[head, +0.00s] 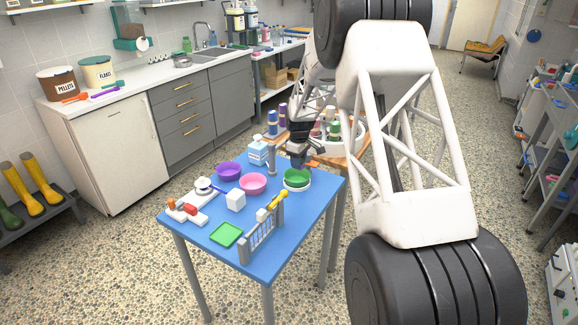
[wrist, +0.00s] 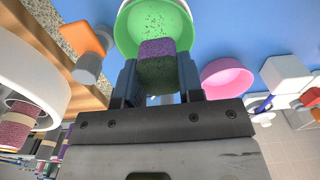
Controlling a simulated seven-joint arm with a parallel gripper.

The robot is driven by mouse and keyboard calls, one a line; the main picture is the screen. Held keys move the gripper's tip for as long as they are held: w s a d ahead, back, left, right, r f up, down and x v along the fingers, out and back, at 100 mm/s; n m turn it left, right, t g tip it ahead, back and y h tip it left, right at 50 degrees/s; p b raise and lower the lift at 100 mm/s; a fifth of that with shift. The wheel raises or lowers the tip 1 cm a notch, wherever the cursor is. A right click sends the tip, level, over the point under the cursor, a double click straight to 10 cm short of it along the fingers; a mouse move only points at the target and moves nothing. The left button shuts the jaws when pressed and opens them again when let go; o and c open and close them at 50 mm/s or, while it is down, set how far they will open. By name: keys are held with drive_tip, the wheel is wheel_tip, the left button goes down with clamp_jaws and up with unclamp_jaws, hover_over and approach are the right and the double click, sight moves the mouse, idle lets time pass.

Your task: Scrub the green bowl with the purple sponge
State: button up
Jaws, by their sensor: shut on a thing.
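The green bowl (head: 297,178) stands near the right corner of the blue table, with a pale white band under its green part. In the wrist view the green bowl (wrist: 180,18) has dark specks on its inside. My gripper (head: 298,163) is over the bowl, pointing down. In the wrist view my gripper (wrist: 158,68) is shut on the purple sponge (wrist: 158,47), which has a dark green layer. The sponge overlaps the bowl's inside; whether it touches the surface I cannot tell. The sponge is hidden in the head view.
A pink bowl (head: 253,183) and a purple bowl (head: 229,171) stand to the left. The blue table (head: 200,236) also holds a white bottle (head: 258,149), a white block (head: 236,200), a green tray (head: 226,235) and a grey rack (head: 262,236). An orange-headed tool (wrist: 85,38) is close beside the bowl.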

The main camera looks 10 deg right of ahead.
drive_tip(key=shift+w+d, duration=0.25)
drive_tip(key=shift+d, duration=0.2)
drive_tip(key=shift+f, duration=0.2)
hover_over(296, 180)
drive_tip(key=s+d, duration=0.1)
drive_tip(key=s, duration=0.1)
drive_tip(key=shift+f, duration=2.85)
drive_tip(key=shift+f, duration=1.05)
drive_tip(key=shift+w+a, duration=0.25)
drive_tip(key=shift+w, duration=0.3)
drive_tip(key=shift+w+a, duration=0.2)
drive_tip(key=shift+w, duration=0.35)
